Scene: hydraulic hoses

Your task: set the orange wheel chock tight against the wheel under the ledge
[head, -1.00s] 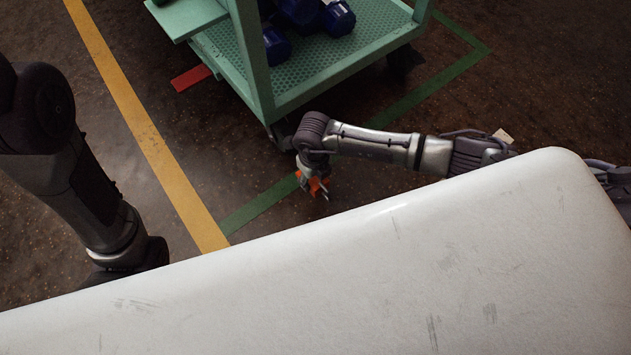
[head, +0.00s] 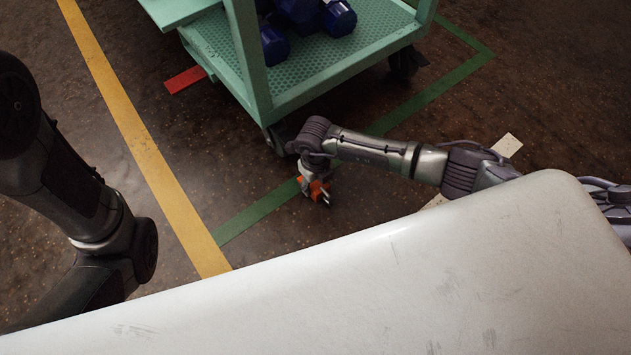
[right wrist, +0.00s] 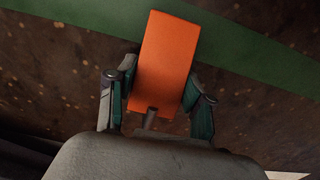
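The orange wheel chock (head: 320,190) is in my right gripper (head: 314,188), low over the floor by the green line. In the right wrist view the orange chock (right wrist: 166,62) sits between the two fingers of my right gripper (right wrist: 158,98), which close on its sides. A dark caster wheel (head: 279,138) stands under the near corner of the green cart (head: 262,95), up and left of the chock. A gap of floor shows between chock and wheel. I cannot tell which part is the ledge. My left arm shows at the left; its gripper is out of sight.
Blue dumbbells (head: 300,15) lie on the cart's lower shelf. Another caster (head: 404,63) is at the right corner. A red floor mark (head: 185,79), a yellow line (head: 150,160) and a green line (head: 258,213) are on the floor. A scuffed white surface fills the foreground.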

